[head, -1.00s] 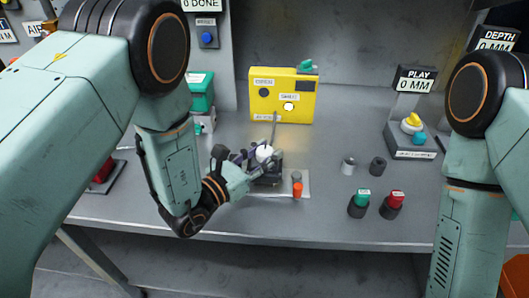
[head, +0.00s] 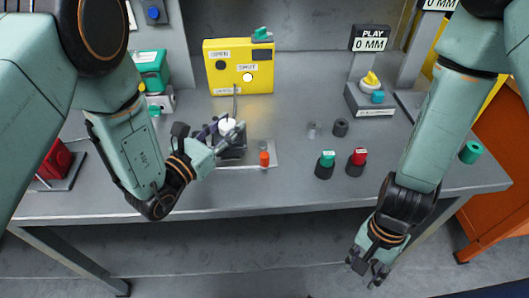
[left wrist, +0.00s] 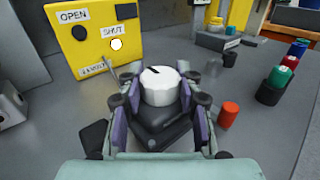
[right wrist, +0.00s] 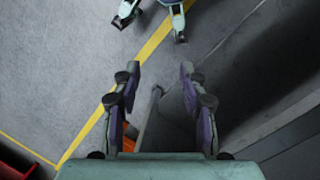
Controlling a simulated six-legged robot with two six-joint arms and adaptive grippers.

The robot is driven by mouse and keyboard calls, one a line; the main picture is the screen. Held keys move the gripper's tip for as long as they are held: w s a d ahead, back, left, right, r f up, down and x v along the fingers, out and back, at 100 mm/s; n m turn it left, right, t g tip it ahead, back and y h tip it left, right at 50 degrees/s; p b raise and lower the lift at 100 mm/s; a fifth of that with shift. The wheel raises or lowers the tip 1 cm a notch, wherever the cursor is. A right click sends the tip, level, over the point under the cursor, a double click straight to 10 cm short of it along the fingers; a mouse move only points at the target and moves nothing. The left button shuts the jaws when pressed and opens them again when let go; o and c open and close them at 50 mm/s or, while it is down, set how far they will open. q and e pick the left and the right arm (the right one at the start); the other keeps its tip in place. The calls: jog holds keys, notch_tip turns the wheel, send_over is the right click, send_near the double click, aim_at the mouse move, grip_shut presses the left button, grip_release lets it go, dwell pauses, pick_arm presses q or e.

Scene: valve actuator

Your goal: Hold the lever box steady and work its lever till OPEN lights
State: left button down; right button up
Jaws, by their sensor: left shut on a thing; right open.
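The lever box (head: 233,153) is a small dark block with a white round cap (left wrist: 160,85) on top, on a pale plate on the bench. A thin grey rod, seemingly its lever (head: 235,103), stands up behind the cap. My left gripper (head: 226,137) is shut on the box, its fingers on both sides in the left wrist view. The yellow panel (head: 238,82) stands behind, with OPEN and SHUT labels. My right gripper (head: 369,272) is open and empty, low in front of the bench.
An orange cylinder (head: 264,159) stands just right of the box. Green (head: 326,160) and red (head: 357,158) capped cylinders and a small dark cylinder (head: 341,127) stand further right. A PLAY 0 MM gauge (head: 371,38) is at the back. The right wrist view shows floor.

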aim_at(266, 155)
jog(key=w+a+r+m+y, duration=0.2)
jog(key=w+a+r+m, duration=0.1)
jog(key=w+r, duration=0.2)
jog(key=w+a+r+m+t+y, duration=0.1)
jog(key=w+a+r+m+y, duration=0.2)
jog(key=w+r, duration=0.2)
jog(key=w+a+r+m+t+y, duration=0.1)
jog(key=w+a+r+m+y, duration=0.1)
jog(key=w+a+r+m, duration=0.1)
jog(key=shift+w+a+r+y, duration=0.1)
jog(key=shift+w+a+r, duration=0.15)
jog(key=shift+r, duration=0.2)
jog(key=shift+w+a+r+y, duration=0.1)
jog(key=shift+w+a+r, duration=0.05)
jog(key=shift+w+r, duration=0.25)
jog(key=shift+w+a+r+y, duration=0.1)
jog(key=shift+w+a+r, duration=0.15)
jog(key=shift+r, duration=0.25)
jog(key=w+r+m+t, duration=0.2)
jog(key=w+r+t, duration=0.15)
jog(key=w, duration=0.25)
jog(key=shift+g, duration=0.35)
jog(key=x, duration=0.7)
jog(key=a+r+x, duration=0.1)
jog(key=x, duration=0.3)
jog(key=shift+w+a+f, duration=0.2)
jog(key=shift+f, duration=0.05)
jog(key=shift+c, duration=0.5)
grip_shut()
